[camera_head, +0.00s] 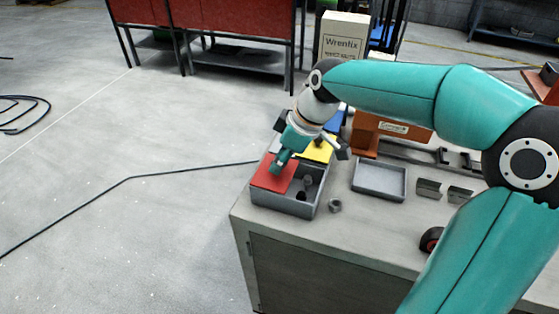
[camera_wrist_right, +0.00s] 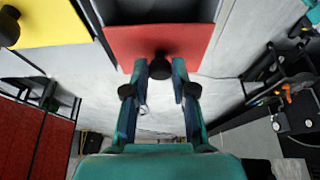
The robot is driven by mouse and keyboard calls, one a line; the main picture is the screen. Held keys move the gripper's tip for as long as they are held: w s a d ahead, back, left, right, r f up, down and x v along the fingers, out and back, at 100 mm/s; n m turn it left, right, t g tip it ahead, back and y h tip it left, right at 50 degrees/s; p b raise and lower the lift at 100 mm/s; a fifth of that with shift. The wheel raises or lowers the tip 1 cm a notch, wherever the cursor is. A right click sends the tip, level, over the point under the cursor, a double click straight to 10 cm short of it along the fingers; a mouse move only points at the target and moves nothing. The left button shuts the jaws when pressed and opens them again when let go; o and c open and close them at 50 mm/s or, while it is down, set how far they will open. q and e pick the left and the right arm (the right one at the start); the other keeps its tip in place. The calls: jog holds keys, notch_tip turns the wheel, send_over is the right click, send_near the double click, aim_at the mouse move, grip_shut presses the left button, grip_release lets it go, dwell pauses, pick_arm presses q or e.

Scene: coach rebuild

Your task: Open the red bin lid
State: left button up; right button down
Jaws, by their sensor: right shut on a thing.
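The red bin lid (camera_head: 266,179) is a flat red plate at the near end of a grey bin box (camera_head: 284,203) on the workbench. It covers the left part of the near compartment; the right part is uncovered, with dark small items inside. In the right wrist view the red lid (camera_wrist_right: 185,40) shows a black knob (camera_wrist_right: 160,68) between my fingertips, and the dark compartment lies beyond it. My right gripper (camera_head: 277,167) is shut on this knob; it also shows in the right wrist view (camera_wrist_right: 165,85). My left gripper is not in view.
A yellow lid (camera_head: 319,151) and a blue lid (camera_head: 333,126) lie farther along the box. A small grey cup (camera_head: 335,206) and a shallow grey tray (camera_head: 379,181) stand to its right.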

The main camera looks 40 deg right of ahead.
jog(key=c, duration=0.9)
grip_release()
jog(key=shift+c, duration=0.2)
jog(key=v, duration=1.2)
jog(key=shift+f, duration=0.1)
